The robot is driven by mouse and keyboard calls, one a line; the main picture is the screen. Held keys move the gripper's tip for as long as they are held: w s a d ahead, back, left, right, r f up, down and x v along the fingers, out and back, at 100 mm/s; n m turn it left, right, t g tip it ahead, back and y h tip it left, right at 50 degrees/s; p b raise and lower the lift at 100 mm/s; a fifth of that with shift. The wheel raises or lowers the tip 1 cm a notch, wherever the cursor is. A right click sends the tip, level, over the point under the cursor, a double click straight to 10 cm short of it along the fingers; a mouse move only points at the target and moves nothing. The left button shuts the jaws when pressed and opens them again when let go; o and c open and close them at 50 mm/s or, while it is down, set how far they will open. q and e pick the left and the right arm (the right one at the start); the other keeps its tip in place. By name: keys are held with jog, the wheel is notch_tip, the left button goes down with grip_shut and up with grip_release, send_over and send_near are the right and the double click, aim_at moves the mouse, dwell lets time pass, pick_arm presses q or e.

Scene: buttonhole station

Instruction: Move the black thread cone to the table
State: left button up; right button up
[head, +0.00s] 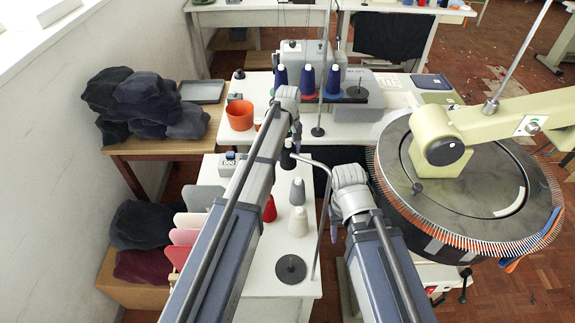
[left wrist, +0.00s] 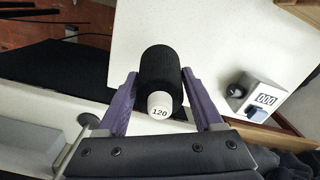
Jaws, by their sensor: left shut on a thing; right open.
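The black thread cone (head: 287,156) is below my left gripper (head: 292,142) in the head view, near the far edge of the near white table (head: 255,285). In the left wrist view the black cone (left wrist: 162,75), with a white tip marked 120, is between the purple fingers of my left gripper (left wrist: 160,85), which is shut on it. I cannot tell whether its base touches a surface. My right gripper (head: 336,228) is open, right of the near table; its fingers are mostly hidden by its wrist.
Grey (head: 297,191), white (head: 298,222) and red (head: 269,208) cones and a black disc stand (head: 290,268) occupy the near table. A counter box (head: 229,163) stands at its far left. Behind are an orange cup (head: 239,114) and blue cones. A round machine (head: 465,190) stands right.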

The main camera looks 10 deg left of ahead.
pick_arm(q)
notch_tip(320, 180, down, 4)
jog(key=b, duration=0.3)
jog(key=shift+r+b, duration=0.2)
jog(key=shift+b, duration=0.15)
jog(key=shift+f, duration=0.15)
jog(key=o, duration=1.4)
jog(key=shift+o, duration=0.2)
